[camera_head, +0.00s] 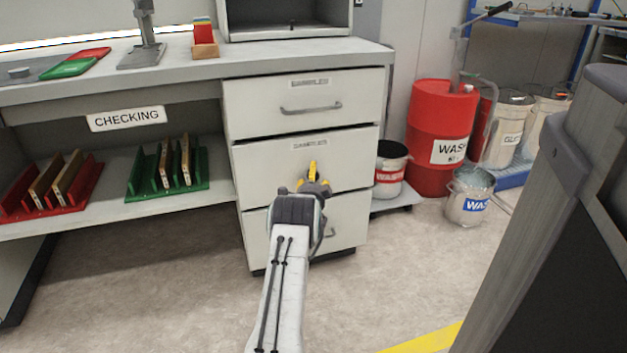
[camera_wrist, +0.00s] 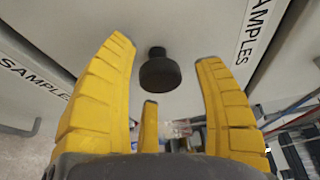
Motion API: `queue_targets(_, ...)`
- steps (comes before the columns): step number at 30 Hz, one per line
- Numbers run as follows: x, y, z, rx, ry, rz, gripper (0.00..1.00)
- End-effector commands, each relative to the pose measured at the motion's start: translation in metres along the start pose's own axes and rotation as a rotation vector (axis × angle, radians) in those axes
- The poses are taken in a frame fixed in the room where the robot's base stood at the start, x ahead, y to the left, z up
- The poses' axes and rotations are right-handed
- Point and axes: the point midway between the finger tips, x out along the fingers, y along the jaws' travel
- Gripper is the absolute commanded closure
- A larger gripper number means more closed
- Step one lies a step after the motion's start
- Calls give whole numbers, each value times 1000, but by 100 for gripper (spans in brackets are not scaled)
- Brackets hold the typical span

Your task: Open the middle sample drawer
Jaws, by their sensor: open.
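The middle sample drawer (camera_head: 260,165) is shut, flush in the grey-white cabinet under the bench, with a SAMPLES label at its top edge. My gripper (camera_head: 313,176) is in front of its right-hand part and hides its handle in the head view. In the wrist view my gripper (camera_wrist: 167,52) has its yellow fingers spread and empty. A dark round knob-like part (camera_wrist: 160,74) stands off a pale drawer face, appearing between the two longer fingers. I cannot tell whether the fingers touch it.
The top drawer (camera_head: 300,95), with a bar handle, and the bottom drawer (camera_head: 345,222) are shut. A bucket (camera_head: 390,165) and a red drum (camera_head: 440,130) stand to the right. Coloured racks (camera_head: 165,180) sit on the left shelf. A dark panel (camera_head: 560,230) fills the right foreground.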

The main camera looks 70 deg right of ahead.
Motion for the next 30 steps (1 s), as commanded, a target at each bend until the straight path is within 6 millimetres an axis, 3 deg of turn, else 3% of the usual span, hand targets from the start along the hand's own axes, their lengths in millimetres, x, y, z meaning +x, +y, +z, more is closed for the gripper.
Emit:
queue_targets(18,8,0,0,0,0,1,37)
queue_targets(30,8,0,0,0,0,1,72)
